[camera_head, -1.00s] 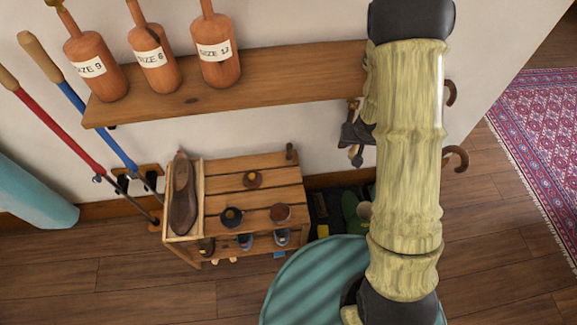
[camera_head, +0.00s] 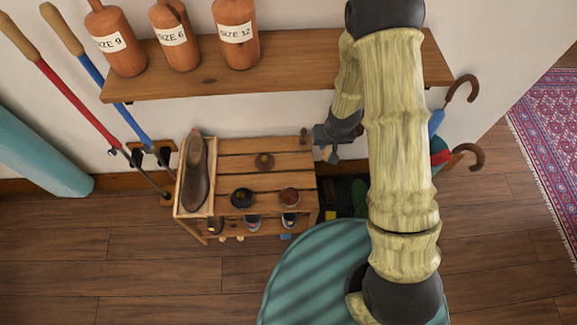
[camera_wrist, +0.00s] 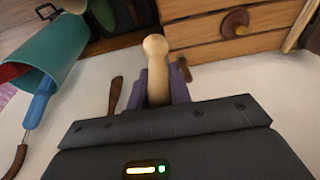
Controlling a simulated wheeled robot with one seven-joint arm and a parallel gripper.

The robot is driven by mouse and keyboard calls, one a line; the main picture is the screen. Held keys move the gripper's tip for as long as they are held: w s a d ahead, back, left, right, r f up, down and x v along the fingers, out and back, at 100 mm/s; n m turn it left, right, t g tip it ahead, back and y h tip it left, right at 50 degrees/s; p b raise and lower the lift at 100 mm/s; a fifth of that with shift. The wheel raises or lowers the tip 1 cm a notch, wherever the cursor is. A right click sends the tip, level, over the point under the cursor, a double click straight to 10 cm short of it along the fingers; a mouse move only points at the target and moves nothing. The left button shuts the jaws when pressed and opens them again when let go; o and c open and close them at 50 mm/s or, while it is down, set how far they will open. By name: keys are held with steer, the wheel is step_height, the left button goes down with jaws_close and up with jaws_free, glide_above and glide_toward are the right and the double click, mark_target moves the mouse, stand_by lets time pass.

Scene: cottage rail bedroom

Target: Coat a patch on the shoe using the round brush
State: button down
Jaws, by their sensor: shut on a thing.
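The dark brown shoe (camera_head: 195,176) lies lengthwise in a shallow light-wood tray (camera_head: 177,200) at the left end of a slatted wooden rack. My gripper (camera_head: 331,150) is above and beyond the rack's right end, apart from the shoe. In the wrist view my gripper (camera_wrist: 156,95) is shut on a pale wooden handle with a rounded end (camera_wrist: 155,48), apparently the round brush's. The brush's bristles are not visible. A dark open pot (camera_head: 242,197) and a brown-filled pot (camera_head: 289,195) stand at the rack's front edge. The shoe is out of the wrist view.
A brown knobbed object (camera_head: 264,161) sits on the slatted rack (camera_head: 262,177). Above it is a wall shelf (camera_head: 290,68) with labelled wooden forms. Long-handled tools (camera_head: 85,95) lean at left, umbrellas (camera_head: 462,90) stand at right. A round teal surface (camera_head: 310,275) is in front.

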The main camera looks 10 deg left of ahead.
steer(key=s+a+f+n+g, duration=0.2)
steer(key=s+a+f, duration=0.2)
steer(key=s+a, duration=0.4)
steer(key=a, duration=0.2)
steer(key=shift+a+f+n+p, duration=0.2)
steer(key=shift+a+n+p, duration=0.15)
steer(key=shift+n, duration=0.05)
steer(key=shift+s+f, duration=0.1)
steer(key=shift+f, duration=0.05)
steer(key=shift+f+b, duration=2.55)
steer(key=shift+f, duration=0.3)
steer(key=shift+f+b, duration=0.45)
steer(key=shift+f, duration=0.2)
steer(key=shift+r, duration=0.1)
step_height(320, 180, up, 7)
steer(key=p, duration=0.6)
stand_by(0.8)
